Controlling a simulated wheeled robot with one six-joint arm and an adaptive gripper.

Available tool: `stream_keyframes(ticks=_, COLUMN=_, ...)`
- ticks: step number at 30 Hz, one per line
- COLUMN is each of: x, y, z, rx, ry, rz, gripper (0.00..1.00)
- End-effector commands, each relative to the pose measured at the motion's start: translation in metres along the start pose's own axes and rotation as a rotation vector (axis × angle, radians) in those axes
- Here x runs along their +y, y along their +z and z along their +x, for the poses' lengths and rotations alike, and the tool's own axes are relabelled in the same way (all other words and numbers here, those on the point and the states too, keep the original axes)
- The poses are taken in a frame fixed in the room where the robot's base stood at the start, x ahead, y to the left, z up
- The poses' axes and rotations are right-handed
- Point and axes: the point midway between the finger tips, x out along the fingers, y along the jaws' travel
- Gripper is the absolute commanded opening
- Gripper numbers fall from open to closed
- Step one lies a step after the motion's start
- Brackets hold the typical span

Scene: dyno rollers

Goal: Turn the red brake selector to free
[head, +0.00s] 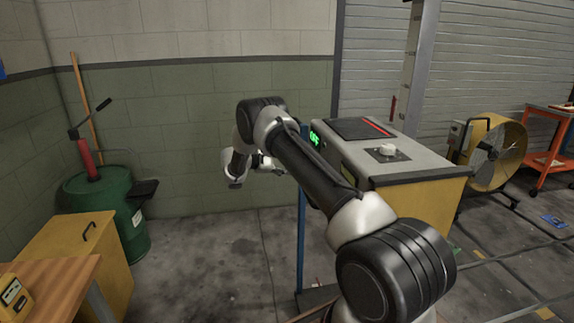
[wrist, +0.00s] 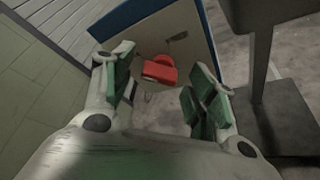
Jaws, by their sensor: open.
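The red brake selector (wrist: 159,71) shows in the wrist view as a red knob on the face of a blue-edged panel (wrist: 188,52). My gripper (wrist: 161,82) is open, with one green-padded finger on each side of the selector in the picture. The selector appears beyond the fingertips; I cannot tell whether either finger touches it. In the head view my gripper (head: 270,163) points right toward the blue panel (head: 302,205), seen nearly edge-on. The selector is hidden there, and its position marks are not legible in either view.
A grey-topped yellow cabinet (head: 415,205) with a white knob (head: 387,150) and a green display (head: 315,138) stands right behind the panel. A green drum (head: 108,205) and yellow box (head: 85,250) stand left. Floor between is clear. A grey post (wrist: 262,55) stands right in the wrist view.

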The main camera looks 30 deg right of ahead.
Motion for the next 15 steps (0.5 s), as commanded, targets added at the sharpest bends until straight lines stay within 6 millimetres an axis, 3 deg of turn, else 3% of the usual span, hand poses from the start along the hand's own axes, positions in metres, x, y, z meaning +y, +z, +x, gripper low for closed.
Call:
stream_keyframes(ticks=9, x=-0.0003, y=-0.0002, z=0.0040, rx=0.001, ry=0.000, rz=-0.001, gripper=0.57)
stream_keyframes(ticks=15, x=-0.0003, y=-0.0002, z=0.0039, rx=0.000, ry=0.000, rz=-0.001, gripper=0.21)
